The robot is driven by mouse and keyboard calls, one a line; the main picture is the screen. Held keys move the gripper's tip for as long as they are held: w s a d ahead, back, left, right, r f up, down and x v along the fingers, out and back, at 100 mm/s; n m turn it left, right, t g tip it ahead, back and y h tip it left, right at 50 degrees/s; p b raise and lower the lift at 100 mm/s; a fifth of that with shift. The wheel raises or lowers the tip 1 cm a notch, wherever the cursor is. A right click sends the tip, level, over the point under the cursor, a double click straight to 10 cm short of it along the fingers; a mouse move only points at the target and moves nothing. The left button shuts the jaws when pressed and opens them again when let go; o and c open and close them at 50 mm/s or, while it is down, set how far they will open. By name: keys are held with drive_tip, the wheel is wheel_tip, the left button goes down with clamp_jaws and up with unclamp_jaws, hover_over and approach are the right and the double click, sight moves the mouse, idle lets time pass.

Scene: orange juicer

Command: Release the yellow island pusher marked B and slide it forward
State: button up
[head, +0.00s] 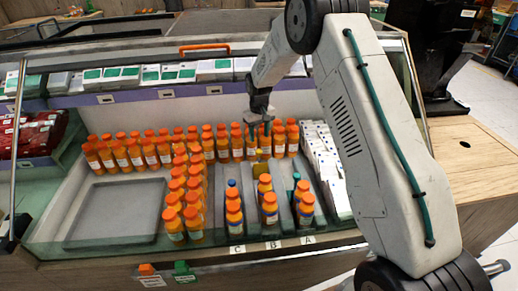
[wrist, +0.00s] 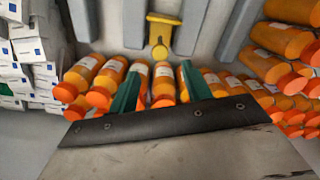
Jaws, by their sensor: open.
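The yellow pusher (head: 262,155) stands at the back of the lane marked B (head: 271,245), behind several orange bottles (head: 269,205). It also shows in the wrist view (wrist: 159,42), upper middle, as a yellow bar with a rounded tab. My gripper (head: 259,129) is above the far end of that lane, near the back row of bottles. In the wrist view its two green fingers (wrist: 160,70) are apart with no pusher between them. The pusher lies beyond the fingertips, roughly centred between them.
Lanes C (head: 237,250) and A (head: 308,240) flank lane B, with orange bottles and grey dividers. White boxes (head: 325,170) stand at right. More bottles (head: 185,200) and an empty grey tray (head: 112,212) lie left. A glass front edges the case.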

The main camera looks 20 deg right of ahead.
sight(259, 151)
wheel_tip(259, 151, down, 8)
drive_tip(key=shift+w+r, duration=0.1)
idle(0.4)
